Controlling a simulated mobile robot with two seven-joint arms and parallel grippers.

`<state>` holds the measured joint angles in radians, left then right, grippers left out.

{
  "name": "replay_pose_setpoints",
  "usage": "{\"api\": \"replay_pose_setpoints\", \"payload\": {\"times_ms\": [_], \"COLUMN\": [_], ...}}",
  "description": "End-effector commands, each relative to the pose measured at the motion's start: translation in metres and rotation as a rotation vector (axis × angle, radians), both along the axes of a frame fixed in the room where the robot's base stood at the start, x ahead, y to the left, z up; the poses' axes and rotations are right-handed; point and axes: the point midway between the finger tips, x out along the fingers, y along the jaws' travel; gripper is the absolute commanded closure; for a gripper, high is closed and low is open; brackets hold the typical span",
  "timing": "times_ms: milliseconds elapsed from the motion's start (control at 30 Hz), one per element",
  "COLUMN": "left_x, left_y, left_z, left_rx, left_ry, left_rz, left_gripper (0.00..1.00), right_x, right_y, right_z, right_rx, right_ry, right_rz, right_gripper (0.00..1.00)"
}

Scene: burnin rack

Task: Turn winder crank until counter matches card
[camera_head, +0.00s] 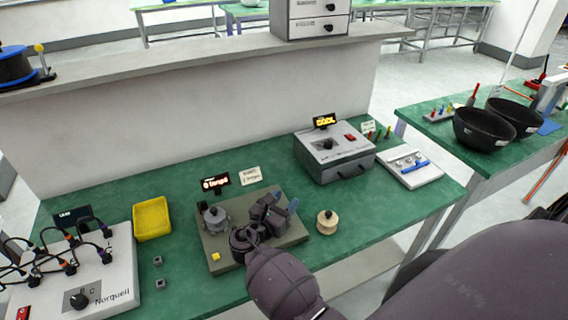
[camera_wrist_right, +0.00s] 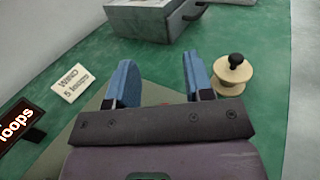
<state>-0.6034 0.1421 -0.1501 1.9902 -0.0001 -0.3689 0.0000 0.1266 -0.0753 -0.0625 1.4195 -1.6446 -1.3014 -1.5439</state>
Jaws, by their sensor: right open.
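The winder has an olive baseplate (camera_head: 292,238) and a grey drum (camera_head: 214,219) at its left. My right gripper (camera_head: 281,200) is over the baseplate's right part, and its wrist hides much of the winder. In the right wrist view my blue fingers (camera_wrist_right: 159,62) are wide apart with nothing between them. I cannot make out the crank handle. The counter (camera_head: 214,182) behind the winder seems to read 0 loops; its edge also shows in the right wrist view (camera_wrist_right: 17,124). The card (camera_wrist_right: 70,84) reads WIND 5 loops. My left gripper is out of view.
A pale round spool with a black knob (camera_head: 327,222) stands right of the baseplate. A yellow bin (camera_head: 152,218) and a panel with cables (camera_head: 110,272) are at left. A grey box (camera_head: 334,157) and a white tray (camera_head: 415,173) stand at the back right.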

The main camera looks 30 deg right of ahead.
Motion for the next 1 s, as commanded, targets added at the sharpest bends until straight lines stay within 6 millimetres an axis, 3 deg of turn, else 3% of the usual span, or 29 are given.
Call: {"api": "replay_pose_setpoints", "payload": {"times_ms": [600, 800, 1000], "left_x": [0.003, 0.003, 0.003], "left_y": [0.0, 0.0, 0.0], "left_z": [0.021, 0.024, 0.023], "left_rx": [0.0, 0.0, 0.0], "left_ry": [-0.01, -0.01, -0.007], "left_rz": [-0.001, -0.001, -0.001], "left_gripper": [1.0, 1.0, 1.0], "right_x": [0.0, 0.0, 0.0], "right_y": [0.0, 0.0, 0.0], "right_z": [0.126, 0.156, 0.17], "right_rx": [0.002, 0.001, 0.0], "right_ry": [-0.005, -0.002, 0.0], "right_rz": [0.001, 0.0, 0.0], "right_gripper": [0.53, 0.53, 0.53]}}
